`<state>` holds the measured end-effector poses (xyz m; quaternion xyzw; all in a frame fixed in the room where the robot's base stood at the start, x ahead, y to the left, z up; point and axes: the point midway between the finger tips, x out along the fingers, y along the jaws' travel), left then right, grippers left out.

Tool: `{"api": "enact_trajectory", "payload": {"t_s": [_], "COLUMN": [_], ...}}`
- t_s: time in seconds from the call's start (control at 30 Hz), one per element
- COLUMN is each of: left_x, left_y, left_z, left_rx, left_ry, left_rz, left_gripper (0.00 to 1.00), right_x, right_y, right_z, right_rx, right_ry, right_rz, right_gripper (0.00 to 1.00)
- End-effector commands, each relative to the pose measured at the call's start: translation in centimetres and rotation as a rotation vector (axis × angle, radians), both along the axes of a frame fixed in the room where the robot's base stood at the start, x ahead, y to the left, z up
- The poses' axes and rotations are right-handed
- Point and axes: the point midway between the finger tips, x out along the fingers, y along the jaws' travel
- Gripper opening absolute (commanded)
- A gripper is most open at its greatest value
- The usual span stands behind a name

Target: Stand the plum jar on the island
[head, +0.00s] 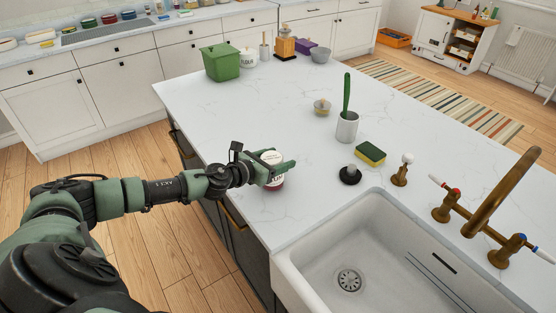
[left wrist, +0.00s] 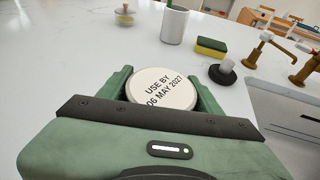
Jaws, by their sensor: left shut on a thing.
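The plum jar (head: 273,182) is a dark red jar with a pale lid, at the near left edge of the white island top (head: 230,115). My left gripper (head: 278,171) is shut around it from the left. In the left wrist view the jar's round lid (left wrist: 162,88) reads "USE BY 06 MAY 2027" and sits between the two green fingers. The jar looks upright. I cannot tell whether its base touches the island top. My right gripper is not in view.
To the right stand a white cup with a green brush (head: 347,126), a yellow-green sponge (head: 370,153), a black sink plug (head: 350,174) and a small glass jar (head: 322,107). The sink (head: 380,255) is at the front. A green bin (head: 220,62) stands at the back. The middle is clear.

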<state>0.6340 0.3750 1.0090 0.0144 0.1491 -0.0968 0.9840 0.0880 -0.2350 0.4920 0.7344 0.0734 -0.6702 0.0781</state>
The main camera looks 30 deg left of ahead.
Motion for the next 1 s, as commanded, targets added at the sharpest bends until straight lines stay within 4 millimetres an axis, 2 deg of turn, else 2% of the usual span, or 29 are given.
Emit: {"api": "enact_trajectory", "payload": {"t_s": [0.17,0.2,0.27,0.3,0.67,0.87,1.0], "left_x": [0.1,0.0,0.0,0.0,0.0,-2.7,-5.5], "left_y": [0.0,0.0,0.0,0.0,0.0,0.6,1.2], "left_z": [-0.3,-0.4,-0.3,-0.3,0.2,0.4,1.0], "left_rx": [-0.001,0.000,0.000,0.000,0.000,0.005,0.006], "left_ry": [-0.003,0.000,0.000,0.000,0.000,0.003,0.006], "left_rz": [0.000,0.000,0.000,0.000,0.000,-0.001,-0.002], "left_gripper": [0.00,0.67,0.84,0.86,0.86,0.86,0.86], "right_x": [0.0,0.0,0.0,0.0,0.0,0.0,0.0], "right_y": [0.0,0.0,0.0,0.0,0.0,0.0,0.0], "right_z": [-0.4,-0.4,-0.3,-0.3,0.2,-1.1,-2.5], "right_rx": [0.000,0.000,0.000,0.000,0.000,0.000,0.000], "right_ry": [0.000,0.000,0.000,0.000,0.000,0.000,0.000], "right_rz": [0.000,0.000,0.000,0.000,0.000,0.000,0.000], "right_gripper": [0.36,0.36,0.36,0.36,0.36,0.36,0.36]}}
